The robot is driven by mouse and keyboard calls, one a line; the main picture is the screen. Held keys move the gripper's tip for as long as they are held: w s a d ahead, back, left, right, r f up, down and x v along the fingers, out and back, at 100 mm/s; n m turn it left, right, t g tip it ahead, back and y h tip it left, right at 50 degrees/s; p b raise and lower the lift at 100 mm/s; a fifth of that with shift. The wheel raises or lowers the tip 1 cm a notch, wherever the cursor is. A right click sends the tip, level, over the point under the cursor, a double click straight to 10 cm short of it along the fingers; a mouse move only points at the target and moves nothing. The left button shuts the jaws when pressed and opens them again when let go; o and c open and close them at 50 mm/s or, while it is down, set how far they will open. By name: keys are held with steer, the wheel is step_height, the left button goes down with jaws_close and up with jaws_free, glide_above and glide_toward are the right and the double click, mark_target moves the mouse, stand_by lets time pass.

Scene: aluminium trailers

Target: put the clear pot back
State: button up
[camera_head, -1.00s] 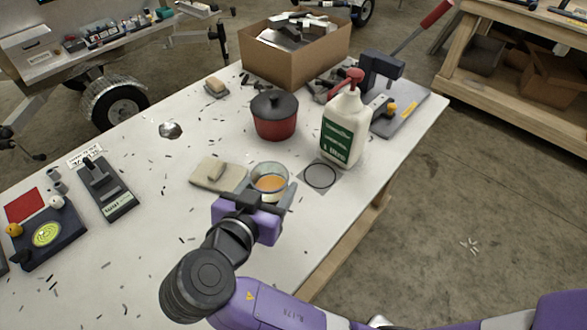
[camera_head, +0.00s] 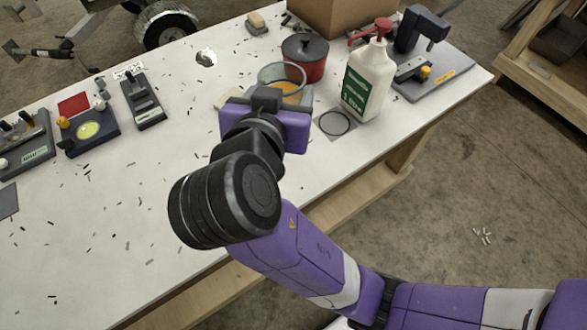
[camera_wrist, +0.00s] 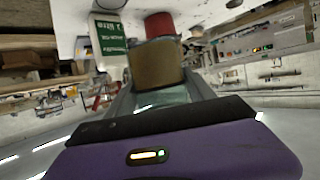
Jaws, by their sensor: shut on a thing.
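The clear pot (camera_head: 283,73) is a see-through vessel with amber contents. My gripper (camera_head: 280,98) is shut on it, with fingers on both sides; my wrist hides its lower part in the head view. In the wrist view the pot (camera_wrist: 158,65) sits between the fingers (camera_wrist: 160,90), its amber contents showing. A grey square with a black ring (camera_head: 336,123) lies on the table to the right of the pot, empty. The pot appears raised above the table.
A red pot with a dark lid (camera_head: 305,56) stands just behind the clear pot. A white bottle with a red pump (camera_head: 369,80) stands behind and right of the ring. A tan pad (camera_head: 228,98) is partly hidden left of my gripper.

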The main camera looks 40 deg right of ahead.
step_height(320, 180, down, 19)
steer(key=shift+f, duration=0.1)
stand_by(0.4)
steer(key=shift+b, duration=0.3)
steer(key=shift+f, duration=0.2)
steer(key=o, duration=1.6)
steer(key=shift+o, duration=0.3)
steer(key=shift+r, duration=0.1)
steer(key=shift+r, duration=0.2)
steer(key=b+v, duration=0.1)
steer(key=v, duration=1.1)
steer(key=shift+f, duration=0.1)
